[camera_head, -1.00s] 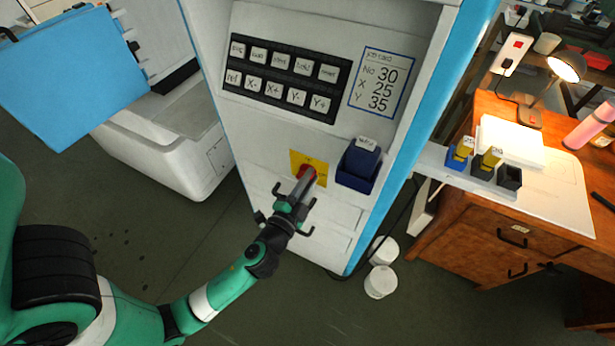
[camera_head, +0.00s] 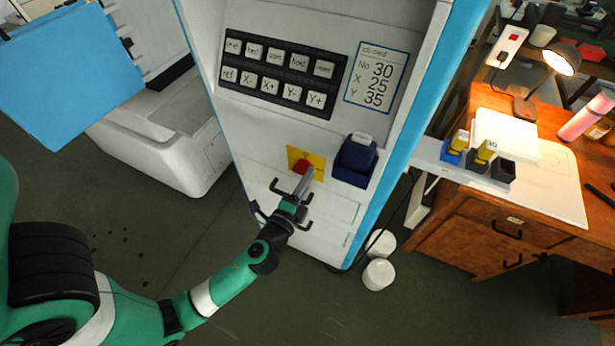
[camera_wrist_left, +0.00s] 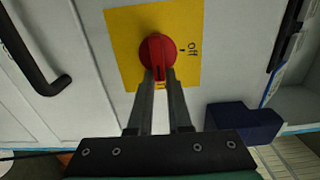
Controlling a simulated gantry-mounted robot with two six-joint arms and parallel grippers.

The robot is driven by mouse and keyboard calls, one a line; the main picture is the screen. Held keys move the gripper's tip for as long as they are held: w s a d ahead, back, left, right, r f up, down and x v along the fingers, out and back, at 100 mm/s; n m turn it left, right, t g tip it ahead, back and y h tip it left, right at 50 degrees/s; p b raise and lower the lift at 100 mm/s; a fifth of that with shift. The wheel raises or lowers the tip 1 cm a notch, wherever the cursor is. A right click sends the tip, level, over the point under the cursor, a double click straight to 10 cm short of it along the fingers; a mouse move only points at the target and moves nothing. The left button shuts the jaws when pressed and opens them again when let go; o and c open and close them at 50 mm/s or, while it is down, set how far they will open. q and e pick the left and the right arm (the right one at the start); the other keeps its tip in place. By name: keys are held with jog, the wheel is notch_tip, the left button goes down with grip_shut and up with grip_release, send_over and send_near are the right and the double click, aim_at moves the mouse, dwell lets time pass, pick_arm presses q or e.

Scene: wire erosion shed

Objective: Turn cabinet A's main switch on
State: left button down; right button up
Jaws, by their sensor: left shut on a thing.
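The main switch is a red knob (camera_head: 301,166) on a yellow plate (camera_head: 318,162) low on the white cabinet front. In the left wrist view the red knob (camera_wrist_left: 155,50) sits on the yellow plate (camera_wrist_left: 187,18), with "Off" printed to its right. My left gripper (camera_head: 304,180) reaches up to the knob from below. In the left wrist view its two narrow fingers (camera_wrist_left: 160,92) are shut on the knob's grip bar, one on each side. The bar points down toward the gripper in that view. My right gripper is not in view.
Above the switch are a black button panel (camera_head: 281,75) and a job card (camera_head: 376,77). A dark blue holder (camera_head: 354,162) is close right of the plate. A dark handle (camera_wrist_left: 30,55) shows in the wrist view. A wooden desk (camera_head: 462,243) stands at right.

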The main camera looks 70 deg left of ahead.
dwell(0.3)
pick_arm(q)
jog(key=c, duration=0.8)
grip_release()
jog(key=shift+c, duration=0.2)
jog(key=p+v, duration=0.1)
jog(key=v, duration=1)
jog(key=shift+s+d, duration=0.15)
jog(key=shift+s, duration=0.1)
